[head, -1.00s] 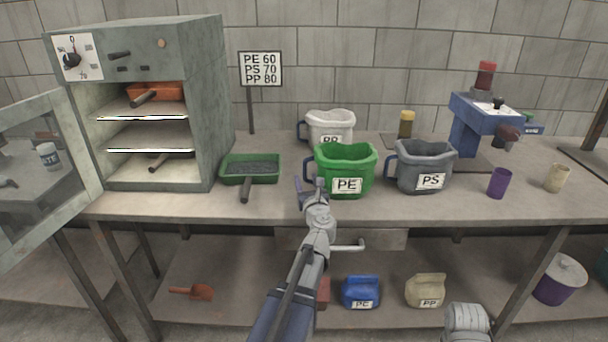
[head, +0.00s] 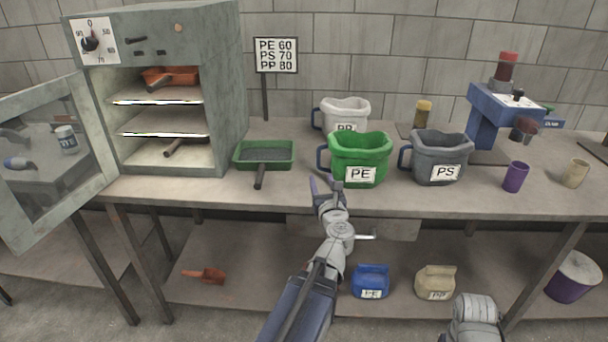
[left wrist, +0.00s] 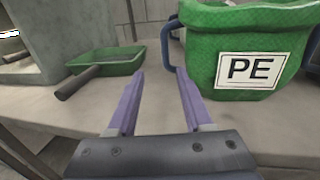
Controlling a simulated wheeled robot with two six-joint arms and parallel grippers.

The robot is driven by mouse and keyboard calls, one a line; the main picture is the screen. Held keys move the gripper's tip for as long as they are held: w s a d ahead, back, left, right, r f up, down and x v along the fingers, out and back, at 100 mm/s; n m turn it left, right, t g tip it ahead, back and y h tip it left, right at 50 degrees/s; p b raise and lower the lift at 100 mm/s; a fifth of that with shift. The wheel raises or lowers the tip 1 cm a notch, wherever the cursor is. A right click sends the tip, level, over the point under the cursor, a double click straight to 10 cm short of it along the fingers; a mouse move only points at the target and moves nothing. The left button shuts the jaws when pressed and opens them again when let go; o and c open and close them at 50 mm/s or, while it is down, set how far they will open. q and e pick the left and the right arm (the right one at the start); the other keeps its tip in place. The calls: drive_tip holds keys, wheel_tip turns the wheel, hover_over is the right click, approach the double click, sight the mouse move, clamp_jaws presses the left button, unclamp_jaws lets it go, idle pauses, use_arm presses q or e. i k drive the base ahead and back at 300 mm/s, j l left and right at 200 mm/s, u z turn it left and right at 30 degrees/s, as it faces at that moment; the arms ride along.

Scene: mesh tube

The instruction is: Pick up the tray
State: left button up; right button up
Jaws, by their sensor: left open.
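A green tray (head: 264,155) with a dark handle lies on the bench between the oven and the green PE tub. Its handle points toward the bench's front edge. The tray also shows at the upper left in the left wrist view (left wrist: 108,60). My left gripper (head: 327,187) is open and empty, near the front edge, right of the tray handle and in front of the PE tub. In the left wrist view its purple fingers (left wrist: 160,85) are apart with bare bench between them. My right gripper is out of view. An orange tray (head: 172,76) sits on the oven's top shelf.
The green PE tub (head: 360,158) stands close to my left gripper. The grey PS tub (head: 440,157) and white tub (head: 345,113) stand beyond. The oven (head: 218,90) has its glass door (head: 50,160) open. Bare bench lies in front of the tray.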

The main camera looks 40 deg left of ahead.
sight(260, 156)
drive_tip(key=u, duration=1.5)
drive_tip(key=i+z, duration=0.4)
drive_tip(key=k+l, duration=0.05)
